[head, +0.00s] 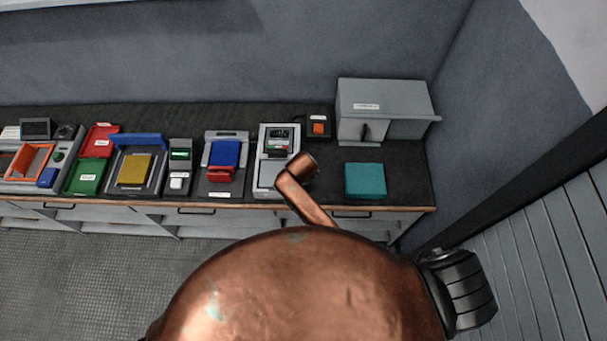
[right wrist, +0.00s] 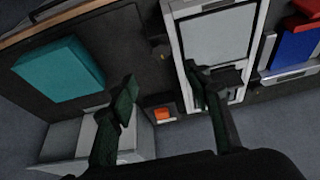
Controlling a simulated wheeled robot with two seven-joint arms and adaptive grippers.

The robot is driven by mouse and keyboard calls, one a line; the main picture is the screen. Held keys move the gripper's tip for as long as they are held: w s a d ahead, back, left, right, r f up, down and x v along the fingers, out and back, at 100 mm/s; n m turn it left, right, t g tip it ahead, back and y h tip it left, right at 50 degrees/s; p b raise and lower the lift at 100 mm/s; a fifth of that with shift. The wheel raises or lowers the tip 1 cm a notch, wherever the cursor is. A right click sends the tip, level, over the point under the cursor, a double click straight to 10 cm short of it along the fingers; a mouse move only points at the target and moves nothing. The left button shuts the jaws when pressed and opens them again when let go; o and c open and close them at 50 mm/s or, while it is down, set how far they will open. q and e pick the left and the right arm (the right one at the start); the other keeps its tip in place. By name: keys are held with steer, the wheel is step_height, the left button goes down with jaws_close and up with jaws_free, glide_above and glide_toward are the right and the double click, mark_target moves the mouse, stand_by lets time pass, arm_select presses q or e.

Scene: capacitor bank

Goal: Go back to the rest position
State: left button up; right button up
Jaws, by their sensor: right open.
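My right gripper shows in the right wrist view (right wrist: 162,88), its two dark fingers spread apart with nothing between them. It hangs above the bench near a grey device with a light panel (right wrist: 216,40). In the head view a copper-coloured arm of mine reaches over the bench beside that same grey device (head: 267,172) and hides part of it. The right gripper itself cannot be made out in the head view. My left gripper is in neither view.
A teal block (head: 365,180) lies on the dark bench (head: 410,185), in front of a grey cabinet (head: 385,100). A small box with an orange button (head: 318,128) is beside the cabinet. Blue, red, yellow and green items fill the bench's left. A wall closes the right side.

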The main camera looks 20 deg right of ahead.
stand_by(0.4)
steer(key=s+d+r+n, duration=0.2)
steer(key=s+d, duration=0.8)
steer(key=s, duration=0.5)
steer(key=s+d+r+n, duration=0.2)
steer(key=s+d, duration=0.9)
steer(key=s, duration=0.4)
step_height(320, 180, down, 42)
steer(key=a+r+g+y+b, duration=0.1)
steer(key=a+g+b, duration=0.1)
steer(key=b, duration=1.1)
steer(key=s+f+b, duration=0.3)
steer(key=s+f, duration=0.4)
steer(key=f, duration=0.3)
steer(key=s+f+g+b, duration=0.1)
steer(key=s+f+b, duration=0.3)
steer(key=f, duration=0.6)
steer(key=s+f+b, duration=0.4)
steer(key=s+f, duration=0.5)
steer(key=f, duration=0.1)
steer(key=shift+s+f+n, duration=0.3)
steer(key=shift+f+n, duration=0.1)
